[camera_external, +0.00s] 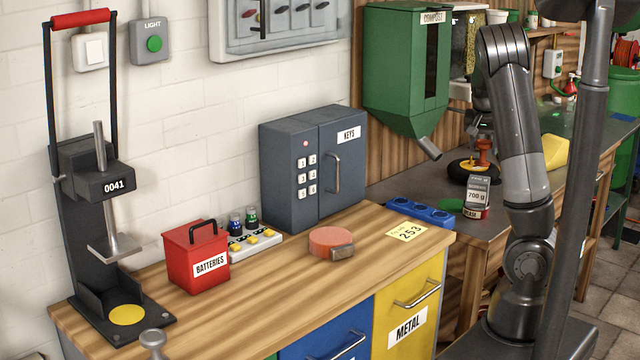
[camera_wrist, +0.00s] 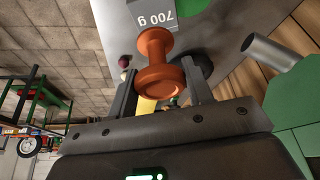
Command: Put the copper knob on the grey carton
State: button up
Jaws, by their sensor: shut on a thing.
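The copper knob (camera_wrist: 158,68), an orange-brown spool shape, sits between the two fingers of my gripper (camera_wrist: 160,82) in the wrist view. My gripper is shut on it. In the external view the knob (camera_external: 484,153) is upright below my gripper, over or just at a black round dish with a yellow patch (camera_external: 462,168); I cannot tell whether it touches the dish. My fingers are partly hidden in the external view.
A green compost hopper (camera_external: 400,70) with a grey spout hangs left of my gripper. A yellow block (camera_external: 555,151) lies to the right, a green disc (camera_external: 449,204) left of the carton, and a blue holder (camera_external: 420,211) farther left. Bare bench lies around the hopper spout.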

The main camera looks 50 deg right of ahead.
aim_at(486, 160)
jog(key=shift+w+f, duration=0.15)
jog(key=shift+f, duration=2)
jog(key=o, duration=1.1)
jog(key=shift+f, duration=0.15)
jog(key=shift+v, duration=0.85)
jog(key=v, duration=1)
jog(key=shift+a+r, duration=0.2)
jog(key=shift+r, duration=0.1)
